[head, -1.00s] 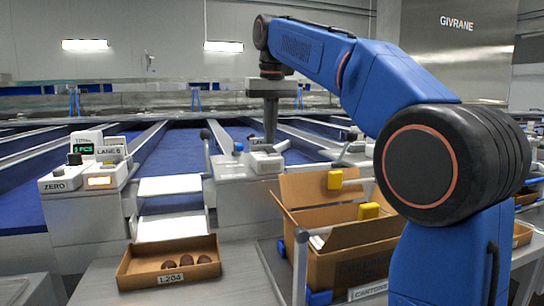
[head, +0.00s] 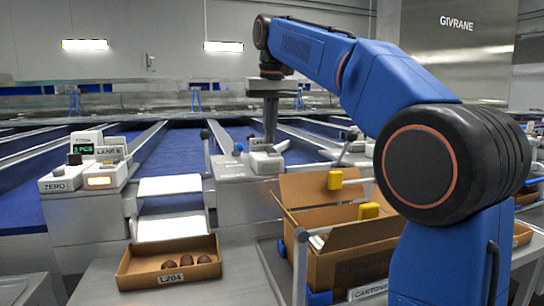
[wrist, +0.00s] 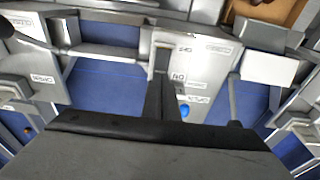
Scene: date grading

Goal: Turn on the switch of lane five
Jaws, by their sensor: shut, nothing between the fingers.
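A small white switch box (head: 265,162) stands on the grey housing between two blue lanes, directly below my gripper (head: 270,138). A label plate behind it is partly covered by the fingers and too small to read with certainty. In the wrist view, the light grey panel (wrist: 200,68) carries small labels and dark marks, with a blue knob (wrist: 185,111) near its lower end. My gripper (wrist: 162,72) is shut and empty, pointing down over the panel's left side. The fingers hide part of the panel, so I cannot tell the switch's position or whether they touch it.
A console (head: 85,178) marked ZERO with a lit orange button and a lane sign stands at left. A shallow carton (head: 130,275) with dates sits on the steel counter. An open cardboard box (head: 350,265) stands right, below my arm. Metal dividers separate the blue lanes.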

